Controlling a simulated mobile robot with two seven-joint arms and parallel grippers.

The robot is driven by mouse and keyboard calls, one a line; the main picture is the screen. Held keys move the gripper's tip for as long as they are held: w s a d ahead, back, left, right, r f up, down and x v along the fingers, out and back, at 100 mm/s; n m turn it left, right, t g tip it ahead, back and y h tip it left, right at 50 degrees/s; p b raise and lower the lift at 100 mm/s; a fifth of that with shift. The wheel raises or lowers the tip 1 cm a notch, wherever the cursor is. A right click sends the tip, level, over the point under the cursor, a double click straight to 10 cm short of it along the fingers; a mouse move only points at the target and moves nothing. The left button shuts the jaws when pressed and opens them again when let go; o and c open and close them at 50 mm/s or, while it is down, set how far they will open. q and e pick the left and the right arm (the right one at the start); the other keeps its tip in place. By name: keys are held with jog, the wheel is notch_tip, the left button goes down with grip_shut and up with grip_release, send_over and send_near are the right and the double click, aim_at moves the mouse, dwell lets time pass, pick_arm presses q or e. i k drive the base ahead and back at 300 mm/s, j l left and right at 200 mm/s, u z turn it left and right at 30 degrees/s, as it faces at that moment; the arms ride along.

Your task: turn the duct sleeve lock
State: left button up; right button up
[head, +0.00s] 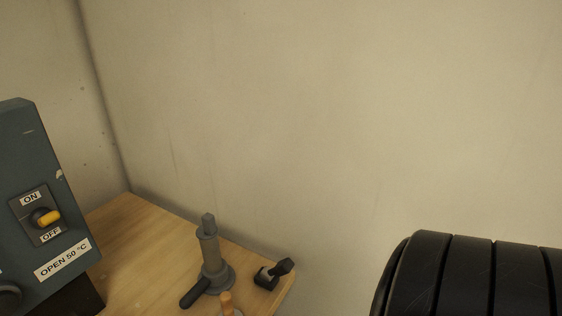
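I cannot tell for sure which part is the duct sleeve lock. A grey upright fitting (210,253) with a round flanged base and a black side handle (195,293) stands on the wooden table in the head view. A small black lever on a dark block (267,277) sits to its right, near the table's right edge. An orange-brown knob (226,303) shows in front of the fitting, cut off by the bottom of the picture. Neither of my grippers is in view, and nothing is seen touching these parts.
The wooden table (130,230) is bare behind the fitting. A plain wall (330,120) closes the back.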

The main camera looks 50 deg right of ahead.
aim_at(283, 267)
jog(key=z, duration=1.7)
